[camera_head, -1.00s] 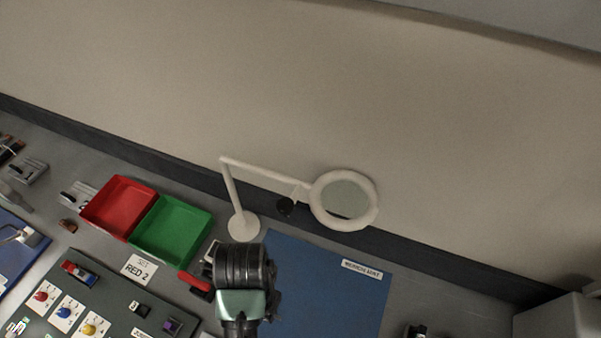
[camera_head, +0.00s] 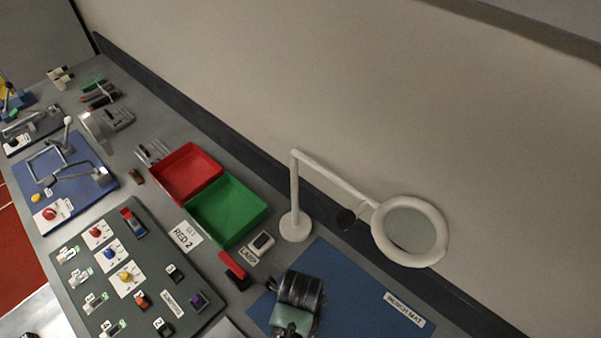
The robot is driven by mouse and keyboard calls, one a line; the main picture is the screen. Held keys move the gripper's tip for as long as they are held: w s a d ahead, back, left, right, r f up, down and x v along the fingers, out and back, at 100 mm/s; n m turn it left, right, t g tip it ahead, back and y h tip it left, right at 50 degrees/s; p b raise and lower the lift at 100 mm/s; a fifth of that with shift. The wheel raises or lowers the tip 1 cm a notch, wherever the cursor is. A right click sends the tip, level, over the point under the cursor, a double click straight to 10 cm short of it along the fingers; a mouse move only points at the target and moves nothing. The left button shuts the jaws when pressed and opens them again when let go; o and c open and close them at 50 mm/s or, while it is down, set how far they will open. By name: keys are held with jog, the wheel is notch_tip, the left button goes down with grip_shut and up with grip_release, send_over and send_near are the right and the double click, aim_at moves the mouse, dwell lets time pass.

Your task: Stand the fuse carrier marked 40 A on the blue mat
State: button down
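The blue mat (camera_head: 352,278) lies at the bottom right of the bench, with a white label (camera_head: 405,308) near its right corner. No 40 A marking is readable, so I cannot tell which item is the fuse carrier. My gripper's fingers do not show.
A ring magnifier lamp (camera_head: 443,245) stands behind the mat. Red (camera_head: 190,170) and green (camera_head: 228,208) trays stand left of it. A red-handled item (camera_head: 233,270) lies near the mat. A blue board (camera_head: 45,170) with metal linkages lies at far left.

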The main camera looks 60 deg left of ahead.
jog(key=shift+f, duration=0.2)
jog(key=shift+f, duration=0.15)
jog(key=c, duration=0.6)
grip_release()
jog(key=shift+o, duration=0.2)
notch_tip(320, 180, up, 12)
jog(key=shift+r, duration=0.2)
